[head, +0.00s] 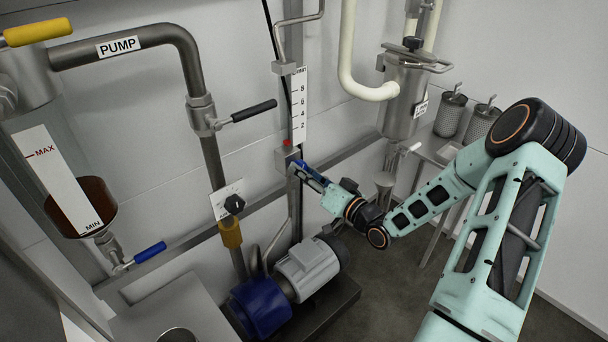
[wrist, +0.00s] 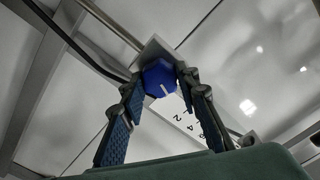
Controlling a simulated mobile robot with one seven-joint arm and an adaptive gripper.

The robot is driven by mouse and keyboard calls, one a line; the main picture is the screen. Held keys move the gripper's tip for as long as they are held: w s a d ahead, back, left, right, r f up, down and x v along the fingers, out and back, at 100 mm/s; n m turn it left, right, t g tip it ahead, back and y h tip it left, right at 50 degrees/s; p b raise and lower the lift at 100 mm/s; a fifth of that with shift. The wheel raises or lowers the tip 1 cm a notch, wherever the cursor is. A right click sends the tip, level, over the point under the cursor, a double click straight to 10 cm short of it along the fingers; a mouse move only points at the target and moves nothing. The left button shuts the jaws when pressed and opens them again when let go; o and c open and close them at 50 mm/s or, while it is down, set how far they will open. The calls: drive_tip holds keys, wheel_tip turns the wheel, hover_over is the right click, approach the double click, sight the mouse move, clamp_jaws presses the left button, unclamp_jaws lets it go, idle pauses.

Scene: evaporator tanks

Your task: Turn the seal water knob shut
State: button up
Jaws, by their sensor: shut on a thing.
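The seal water knob (wrist: 157,81) is a blue knob with a white pointer line, on a grey block below the numbered scale. In the wrist view it sits between the tips of my two blue-padded fingers, and my gripper (wrist: 160,75) is shut on it. The white line slants down to the right. In the head view my gripper (head: 299,167) reaches the foot of the flow meter (head: 300,107) from the right. The knob itself cannot be told apart from the blue fingers there.
A pump with a blue housing (head: 259,308) and grey motor (head: 307,267) stands below my gripper. A pipe with a black-handled valve (head: 254,111) and a dark knob (head: 235,204) is to the left. A steel canister (head: 404,98) hangs on the right.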

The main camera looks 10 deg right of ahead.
drive_tip(key=shift+n+b, duration=0.65)
drive_tip(key=shift+n, duration=1.05)
drive_tip(key=o, duration=1.2)
drive_tip(key=shift+c, duration=0.2)
drive_tip(key=v, duration=1.2)
